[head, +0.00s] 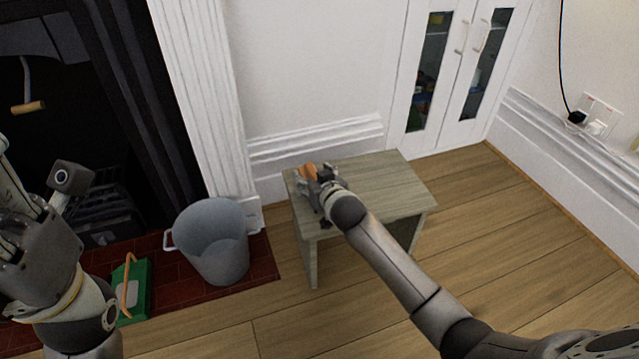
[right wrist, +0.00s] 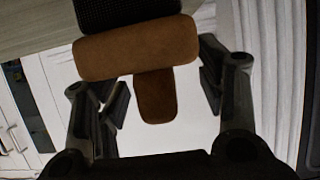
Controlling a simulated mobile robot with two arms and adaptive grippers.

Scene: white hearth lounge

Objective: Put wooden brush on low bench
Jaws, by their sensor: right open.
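The wooden brush (head: 308,170) is at the back left corner of the low bench (head: 385,183), partly hidden by my right gripper (head: 314,181). In the right wrist view, the brush (right wrist: 137,48) shows a brown block, a short brown handle and dark bristles toward the bench top (right wrist: 35,22). My right gripper (right wrist: 162,92) is open, with one finger on each side of the handle and gaps between. I cannot tell whether the bristles touch the bench. My left arm is at the left edge; its gripper (head: 15,195) shows only partly and its jaws are unclear.
A grey bucket (head: 215,245) stands left of the bench on red hearth tiles. A green dustpan-like item (head: 133,290) lies farther left by the dark fireplace (head: 100,120). A white glazed cabinet (head: 450,75) stands behind. The wooden floor (head: 520,235) at right is clear.

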